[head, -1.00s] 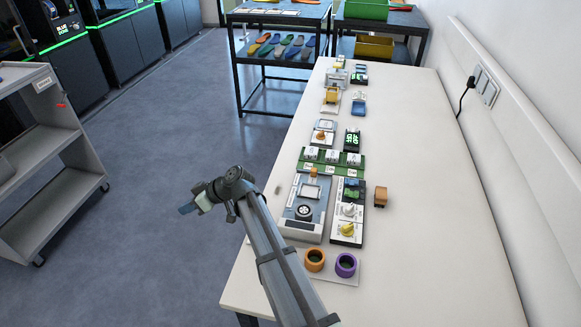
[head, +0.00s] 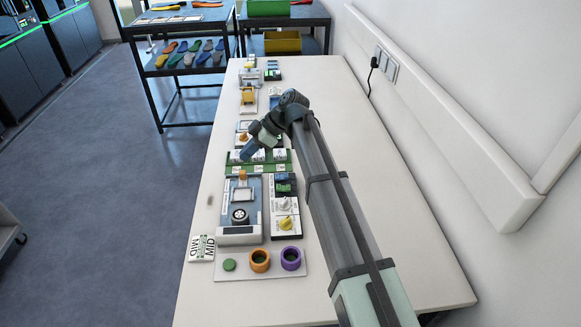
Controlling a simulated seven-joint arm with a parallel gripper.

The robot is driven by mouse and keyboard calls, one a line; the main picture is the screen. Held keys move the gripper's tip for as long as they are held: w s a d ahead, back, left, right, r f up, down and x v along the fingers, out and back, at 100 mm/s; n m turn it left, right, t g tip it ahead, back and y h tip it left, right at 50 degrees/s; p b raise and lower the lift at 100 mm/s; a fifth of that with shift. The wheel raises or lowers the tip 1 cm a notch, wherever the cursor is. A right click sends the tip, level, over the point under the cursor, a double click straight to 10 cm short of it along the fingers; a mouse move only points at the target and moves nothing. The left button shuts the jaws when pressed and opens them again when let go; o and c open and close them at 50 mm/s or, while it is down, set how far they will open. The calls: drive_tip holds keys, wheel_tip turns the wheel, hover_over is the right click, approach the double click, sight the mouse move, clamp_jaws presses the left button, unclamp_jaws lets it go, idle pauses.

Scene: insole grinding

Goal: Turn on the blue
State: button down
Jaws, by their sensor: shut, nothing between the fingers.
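My gripper (head: 248,152) is shut and empty. It points down and to the left over the green strip (head: 233,169) that carries several small white blocks, near the strip's left part. Whether it touches the strip or a block cannot be told. In front of the strip stands a grey station (head: 239,230) with a black wheel. Beside it is a control panel (head: 284,236) with a white knob (head: 285,204) and a yellow knob (head: 286,222). No switch marked blue can be made out.
A light plate with a green disc (head: 229,265), an orange ring (head: 259,260) and a purple ring (head: 291,258) lies in front. Cards marked MID (head: 201,248) lie at left. A dark shelf (head: 185,22) with insoles stands behind. The table's right side (head: 400,190) is largely clear.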

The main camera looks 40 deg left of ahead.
drive_tip(key=w+d+r+t, duration=0.1)
drive_tip(key=w+d+r, duration=0.2)
drive_tip(key=w+d, duration=0.8)
drive_tip(key=w, duration=0.3)
drive_tip(key=shift+d+r+m+h, duration=0.25)
drive_tip(key=shift+r+m+h, duration=0.05)
drive_tip(key=shift+m+h, duration=0.1)
hover_over(284, 175)
drive_tip(key=w+d, duration=0.1)
wheel_tip(284, 175, down, 8)
drive_tip(key=shift+f, duration=0.25)
drive_tip(key=shift+w+d+f, duration=0.1)
drive_tip(key=shift+w+f, duration=0.05)
drive_tip(key=shift+f, duration=0.4)
drive_tip(key=shift+w+d+f, duration=0.1)
drive_tip(key=shift+f, duration=0.4)
drive_tip(key=shift+w+d+f, duration=0.1)
drive_tip(key=shift+f, duration=0.65)
drive_tip(key=shift+f, duration=0.1)
